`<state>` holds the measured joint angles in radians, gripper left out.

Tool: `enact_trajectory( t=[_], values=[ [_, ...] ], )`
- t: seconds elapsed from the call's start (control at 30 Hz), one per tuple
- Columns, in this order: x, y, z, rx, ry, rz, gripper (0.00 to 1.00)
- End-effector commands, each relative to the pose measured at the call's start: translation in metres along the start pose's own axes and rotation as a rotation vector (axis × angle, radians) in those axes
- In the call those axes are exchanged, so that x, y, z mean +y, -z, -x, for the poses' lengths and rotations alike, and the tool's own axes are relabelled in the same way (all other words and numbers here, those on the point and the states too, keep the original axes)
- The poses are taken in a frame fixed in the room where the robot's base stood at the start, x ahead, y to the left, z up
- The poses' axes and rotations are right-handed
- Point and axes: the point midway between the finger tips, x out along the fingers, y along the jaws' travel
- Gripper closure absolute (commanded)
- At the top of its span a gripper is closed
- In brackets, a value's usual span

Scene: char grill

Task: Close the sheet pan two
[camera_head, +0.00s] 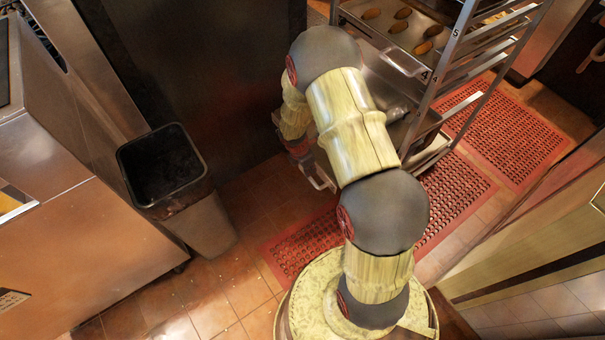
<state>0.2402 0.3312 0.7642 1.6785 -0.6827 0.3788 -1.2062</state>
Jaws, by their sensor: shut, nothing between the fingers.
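A tall metal rack (439,91) with numbered levels stands at the upper right. My gripper (302,152) is partly hidden by my arm, next to this lower pan's front. It is shut and empty; whether it touches the pan I cannot tell.
A dark open bin (163,168) stands at left beside a steel counter (75,250). Red perforated mats (512,140) lie on the tiled floor around the rack. A pale panelled unit (530,245) closes off the lower right. Tile floor is free near the bin.

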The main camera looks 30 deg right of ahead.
Motion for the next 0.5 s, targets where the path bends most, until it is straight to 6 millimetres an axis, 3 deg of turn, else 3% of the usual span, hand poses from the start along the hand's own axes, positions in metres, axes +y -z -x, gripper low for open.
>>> enact_trajectory(
  t=[0.5],
  values=[
    [-0.0004, -0.0089, -0.0019, 0.0, 0.001, 0.0, 1.0]
  ],
)
